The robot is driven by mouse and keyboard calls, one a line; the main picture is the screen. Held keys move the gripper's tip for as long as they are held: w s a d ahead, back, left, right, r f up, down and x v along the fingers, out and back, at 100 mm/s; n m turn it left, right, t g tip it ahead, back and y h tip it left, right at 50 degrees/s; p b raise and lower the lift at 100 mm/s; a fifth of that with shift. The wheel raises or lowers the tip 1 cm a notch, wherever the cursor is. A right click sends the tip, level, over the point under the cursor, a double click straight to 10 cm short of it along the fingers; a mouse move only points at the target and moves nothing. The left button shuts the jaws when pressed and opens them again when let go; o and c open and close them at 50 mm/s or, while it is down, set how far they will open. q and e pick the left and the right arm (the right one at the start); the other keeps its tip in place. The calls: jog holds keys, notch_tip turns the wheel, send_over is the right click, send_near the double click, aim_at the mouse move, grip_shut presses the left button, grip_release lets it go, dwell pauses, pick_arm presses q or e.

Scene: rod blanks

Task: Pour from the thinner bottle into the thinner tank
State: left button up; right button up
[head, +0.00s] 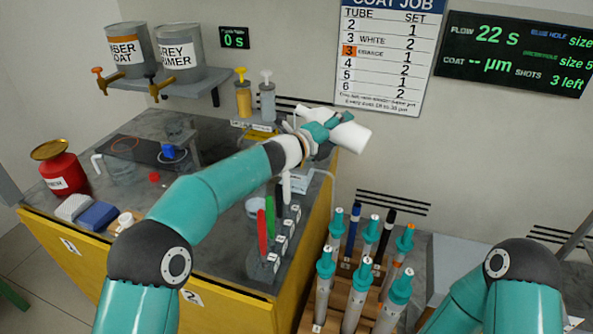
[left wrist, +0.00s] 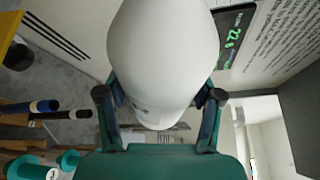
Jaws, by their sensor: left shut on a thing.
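My left gripper (head: 325,128) is shut on a white bottle (head: 350,136). The bottle is tilted well over, close to lying flat, above the right rear edge of the grey-topped bench. In the left wrist view the white bottle (left wrist: 160,60) fills the middle, between the two fingers of the left gripper (left wrist: 160,105). No writing on the bottle can be read. No container can be made out as the thinner tank; my left arm hides part of the bench. My right gripper is out of view.
Two labelled cans, amber coat (head: 127,50) and grey primer (head: 181,52), stand on a wall shelf. Two pump bottles, yellow (head: 243,98) and grey (head: 267,101), stand at the bench's back. A red can (head: 65,174) is at left. A wooden rack (head: 340,295) holds several teal-capped tubes.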

pick_arm(q)
jog(key=shift+d+r+n+h, duration=0.1)
jog(key=shift+r+n+h, duration=0.2)
jog(key=shift+n, duration=0.2)
dwell(2.0)
jog(key=shift+m+p, duration=0.4)
jog(key=shift+p, duration=0.2)
jog(key=shift+a+f+m+y+p, duration=0.15)
jog(key=shift+a+m+y+p, duration=0.05)
jog(key=shift+m+y+p, duration=0.25)
jog(key=shift+f+m, duration=0.25)
jog(key=shift+f, duration=0.1)
jog(key=shift+w, duration=0.1)
